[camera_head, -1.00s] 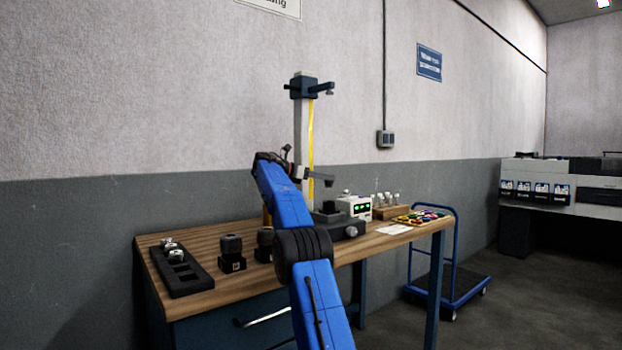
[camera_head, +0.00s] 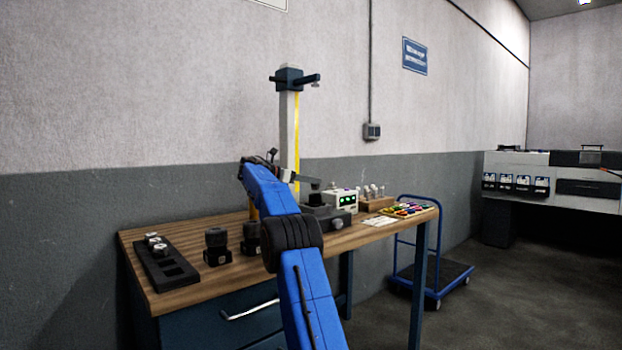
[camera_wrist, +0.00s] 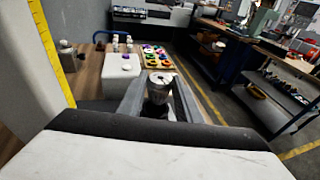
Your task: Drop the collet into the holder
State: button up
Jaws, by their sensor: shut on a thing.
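My gripper (camera_wrist: 159,104) is shut on the collet (camera_wrist: 161,78), a small silvery ring-topped part between its two grey fingers in the wrist view. Dark material shows just below the collet, but I cannot tell whether it is the holder. In the head view my gripper (camera_head: 314,184) is small and dark, beside the tall column with a yellow scale. A black holder (camera_head: 312,198) stands under it on the base of this column stand. The gap between collet and holder is too small to judge.
The column stand (camera_head: 290,130) rises close to my arm. A black rack (camera_head: 168,272) with silvery collets and two black holders (camera_head: 217,246) stand at the bench's left. A white display box (camera_head: 342,201) and a tray of coloured pieces (camera_head: 408,210) are at the right.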

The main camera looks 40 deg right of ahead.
aim_at(311, 196)
jog(key=shift+f, duration=1.3)
jog(key=shift+f, duration=0.45)
dwell(0.3)
jog(key=o, duration=1.2)
jog(key=shift+o, duration=0.2)
jog(key=v, duration=1.7)
jog(key=shift+a, duration=0.2)
jog(key=shift+w, duration=0.1)
